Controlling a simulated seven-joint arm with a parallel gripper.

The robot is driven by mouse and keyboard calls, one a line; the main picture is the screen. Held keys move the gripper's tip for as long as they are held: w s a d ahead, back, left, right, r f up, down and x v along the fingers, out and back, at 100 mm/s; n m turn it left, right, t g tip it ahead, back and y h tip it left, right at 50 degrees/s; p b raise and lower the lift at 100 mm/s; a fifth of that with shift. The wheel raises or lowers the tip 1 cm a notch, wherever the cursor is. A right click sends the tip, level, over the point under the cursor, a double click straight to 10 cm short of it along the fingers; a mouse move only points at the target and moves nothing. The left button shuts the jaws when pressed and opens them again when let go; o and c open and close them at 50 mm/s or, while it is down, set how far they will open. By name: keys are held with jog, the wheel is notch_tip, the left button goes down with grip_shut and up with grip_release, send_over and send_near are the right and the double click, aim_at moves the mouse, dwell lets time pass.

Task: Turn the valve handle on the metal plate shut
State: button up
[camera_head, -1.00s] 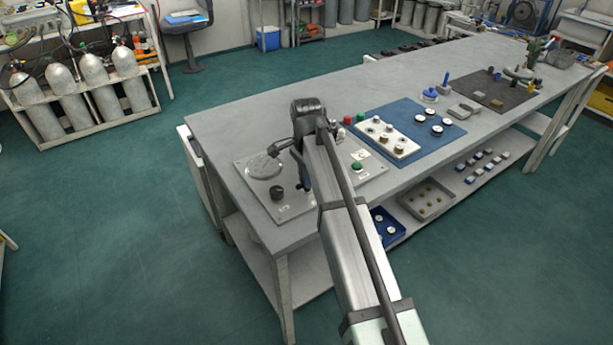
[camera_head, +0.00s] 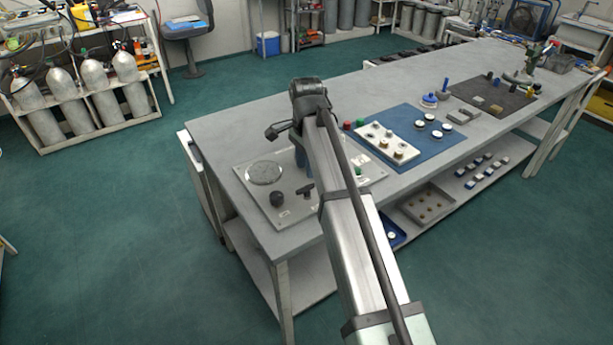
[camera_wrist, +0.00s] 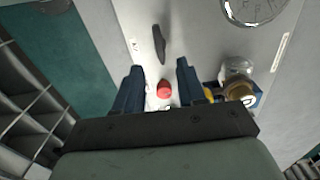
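The metal plate (camera_head: 250,190) lies on the near left end of the bench. A red knob (camera_wrist: 164,88) shows in the gap. In the head view my arm hides most of my gripper.
A clear-topped fitting and a brass-coloured part (camera_wrist: 240,90) show beside the right finger. A blue mat (camera_head: 418,125) with a white block of fittings (camera_head: 387,142) lies farther along the bench.

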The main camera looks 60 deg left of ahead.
notch_tip(320, 180, up, 7)
jog(key=shift+r, duration=0.2)
dwell(1.2)
